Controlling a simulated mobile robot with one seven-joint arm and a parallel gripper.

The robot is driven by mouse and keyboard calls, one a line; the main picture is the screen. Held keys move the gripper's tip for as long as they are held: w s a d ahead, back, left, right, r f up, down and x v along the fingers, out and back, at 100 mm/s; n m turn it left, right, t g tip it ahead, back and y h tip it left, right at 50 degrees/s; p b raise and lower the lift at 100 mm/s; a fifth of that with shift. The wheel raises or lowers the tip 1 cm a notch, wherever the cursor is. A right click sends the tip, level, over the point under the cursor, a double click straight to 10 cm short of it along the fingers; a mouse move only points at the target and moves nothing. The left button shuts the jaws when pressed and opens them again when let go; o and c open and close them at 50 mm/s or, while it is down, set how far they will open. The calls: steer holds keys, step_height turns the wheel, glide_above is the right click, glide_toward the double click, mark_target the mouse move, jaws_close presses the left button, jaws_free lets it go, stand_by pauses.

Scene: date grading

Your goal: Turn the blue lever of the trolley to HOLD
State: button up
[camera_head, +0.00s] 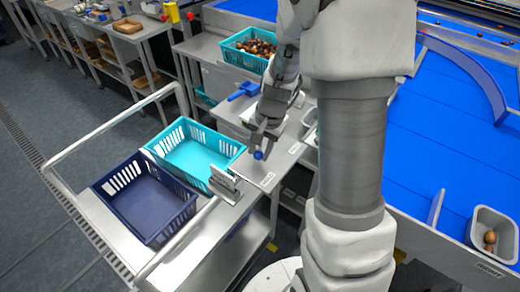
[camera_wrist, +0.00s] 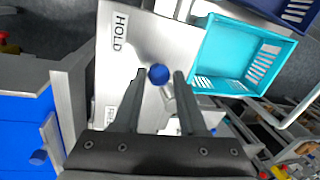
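The blue lever's round knob (camera_wrist: 158,74) lies between my gripper's fingertips in the wrist view, with its metal rod running down and right between the fingers. My gripper (camera_wrist: 160,76) is open, with a visible gap on the knob's right side. The HOLD label (camera_wrist: 119,32) is on the metal plate (camera_wrist: 150,35), up and left of the knob. A second label (camera_wrist: 109,117) lies lower left, partly hidden by a finger. In the head view my gripper (camera_head: 260,143) points down at the knob (camera_head: 258,155), beside the trolley (camera_head: 196,250).
A turquoise crate (camera_head: 235,148) and a dark blue crate (camera_head: 102,192) stand on the trolley. A metal bracket (camera_head: 225,185) rises at its right edge. A blue scoop (camera_head: 243,90) and a date-filled crate (camera_head: 228,46) are behind my gripper. The blue conveyor (camera_head: 450,130) is at right.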

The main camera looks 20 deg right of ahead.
steer(key=shift+o, duration=1.3)
step_height(320, 180, up, 17)
steer(key=s+d, duration=0.2)
steer(key=shift+s+d+p, duration=0.15)
steer(key=shift+s+p, duration=0.1)
steer(key=shift+p, duration=0.2)
steer(key=shift+r, duration=0.1)
steer(key=s+a+r+n+t, duration=0.2)
steer(key=s+a+n, duration=0.1)
steer(key=s, duration=0.5)
steer(key=s+a+r+n+t+h, duration=0.1)
steer(key=s+a+r+n+t, duration=0.1)
steer(key=s+n, duration=0.4)
steer(key=shift+s+a+r+h, duration=0.3)
steer(key=shift+s+a+r, duration=0.2)
steer(key=shift+s+a, duration=0.35)
